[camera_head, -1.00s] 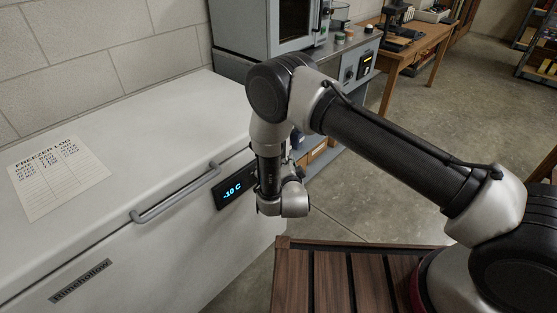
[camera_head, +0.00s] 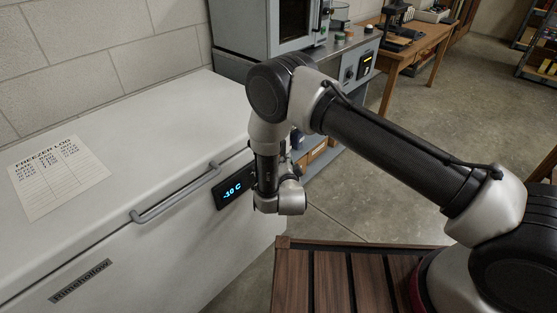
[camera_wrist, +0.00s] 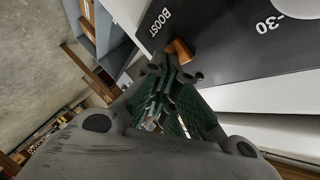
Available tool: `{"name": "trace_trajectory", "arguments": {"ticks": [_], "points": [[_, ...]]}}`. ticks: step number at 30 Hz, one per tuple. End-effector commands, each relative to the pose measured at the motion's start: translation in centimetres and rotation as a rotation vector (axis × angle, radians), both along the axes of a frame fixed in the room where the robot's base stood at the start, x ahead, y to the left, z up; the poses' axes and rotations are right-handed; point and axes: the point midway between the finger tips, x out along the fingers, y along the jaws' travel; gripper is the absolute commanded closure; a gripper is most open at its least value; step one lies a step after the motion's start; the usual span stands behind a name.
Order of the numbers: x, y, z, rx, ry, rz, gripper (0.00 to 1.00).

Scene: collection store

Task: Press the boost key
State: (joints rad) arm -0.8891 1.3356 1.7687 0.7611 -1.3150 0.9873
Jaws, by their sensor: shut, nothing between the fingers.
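The boost key (camera_wrist: 180,50) is a small orange-brown piece on a dark control panel (camera_wrist: 225,45), beside the printed word BOOST in the wrist view. My gripper (camera_wrist: 167,68) is shut and empty, its fingertips right at the key and overlapping its lower side. I cannot tell whether they touch it. In the head view the panel's blue-lit display (camera_head: 233,190) shows on the front of the white chest freezer (camera_head: 150,255). My arm's wrist hides the key and the gripper there.
The freezer's grey bar handle (camera_head: 175,195) sticks out left of the display. A paper log sheet (camera_head: 58,176) lies on the lid. A pale round part (camera_wrist: 296,6) sits beside the "-30" mark. A grey workbench (camera_head: 345,75) stands behind, and open floor lies to the right.

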Motion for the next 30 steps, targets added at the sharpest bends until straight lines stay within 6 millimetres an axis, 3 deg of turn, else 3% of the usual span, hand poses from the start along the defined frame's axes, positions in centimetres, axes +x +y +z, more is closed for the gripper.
{"name": "trace_trajectory", "arguments": {"ticks": [19,30], "points": [[0.2,0.3,0.0,0.0,0.0,0.0,1.0],[-0.8,-0.9,0.0,-0.001,0.0,0.001,1.0]]}}
